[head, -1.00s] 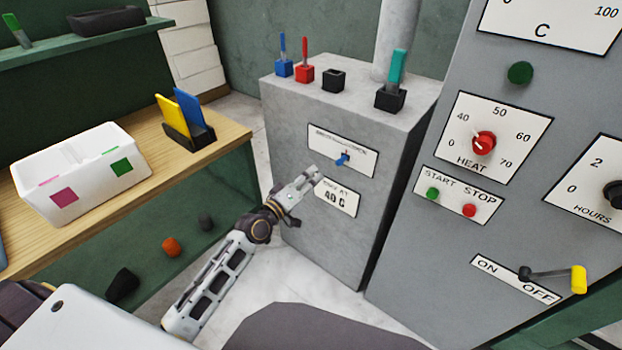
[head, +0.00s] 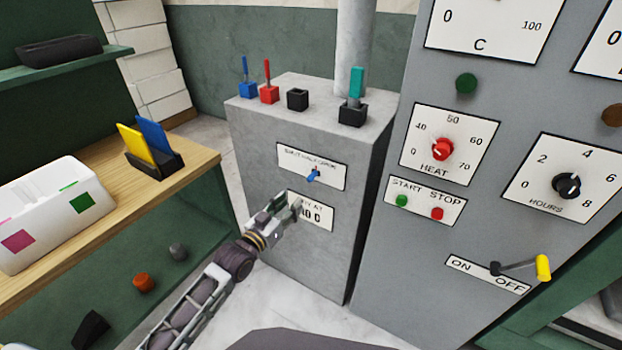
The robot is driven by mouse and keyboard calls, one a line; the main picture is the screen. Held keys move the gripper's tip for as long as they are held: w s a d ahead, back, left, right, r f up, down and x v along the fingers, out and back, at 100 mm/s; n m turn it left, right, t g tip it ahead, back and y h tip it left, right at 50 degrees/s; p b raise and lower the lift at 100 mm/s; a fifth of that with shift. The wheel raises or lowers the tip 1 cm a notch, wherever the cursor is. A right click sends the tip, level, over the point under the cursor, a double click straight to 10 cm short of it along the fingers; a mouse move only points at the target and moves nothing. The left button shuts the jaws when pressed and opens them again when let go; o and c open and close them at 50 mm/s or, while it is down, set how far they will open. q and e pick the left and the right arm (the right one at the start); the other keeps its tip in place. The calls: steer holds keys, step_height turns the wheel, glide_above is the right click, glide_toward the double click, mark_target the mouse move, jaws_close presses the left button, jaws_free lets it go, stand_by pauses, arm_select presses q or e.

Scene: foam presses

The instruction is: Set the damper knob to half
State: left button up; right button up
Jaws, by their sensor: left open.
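The damper knob (head: 313,175) is a small blue knob on a white label plate (head: 326,164) on the front of the grey box (head: 290,240). The plate's small print seems to read shut, half, open, but it is blurred. The knob's slim pointer leans up and slightly right, near the plate's middle. My left gripper (head: 286,207) is open and empty, below and a little left of the knob, apart from it. My right gripper is not in view.
A grey control panel (head: 400,255) rises close on the right. A wooden bench (head: 195,160) with a white bin (head: 45,215) is left.

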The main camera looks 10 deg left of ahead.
mark_target(308, 181)
arm_select(q)
steer(key=m, duration=0.3)
steer(key=shift+a+r, duration=0.1)
steer(key=shift+r, duration=0.15)
steer(key=shift+w, duration=0.15)
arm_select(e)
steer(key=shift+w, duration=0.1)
arm_select(q)
steer(key=shift+x, duration=3.45)
steer(key=shift+b+x, duration=0.35)
steer(key=shift+x, duration=2.95)
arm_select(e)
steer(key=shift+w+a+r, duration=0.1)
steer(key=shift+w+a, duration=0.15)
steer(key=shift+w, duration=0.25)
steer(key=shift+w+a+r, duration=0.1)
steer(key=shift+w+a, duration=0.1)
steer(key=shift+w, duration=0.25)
arm_select(q)
steer(key=shift+a+r, duration=0.1)
steer(key=shift+c, duration=0.3)
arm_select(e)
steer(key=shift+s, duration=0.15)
arm_select(q)
jaws_close()
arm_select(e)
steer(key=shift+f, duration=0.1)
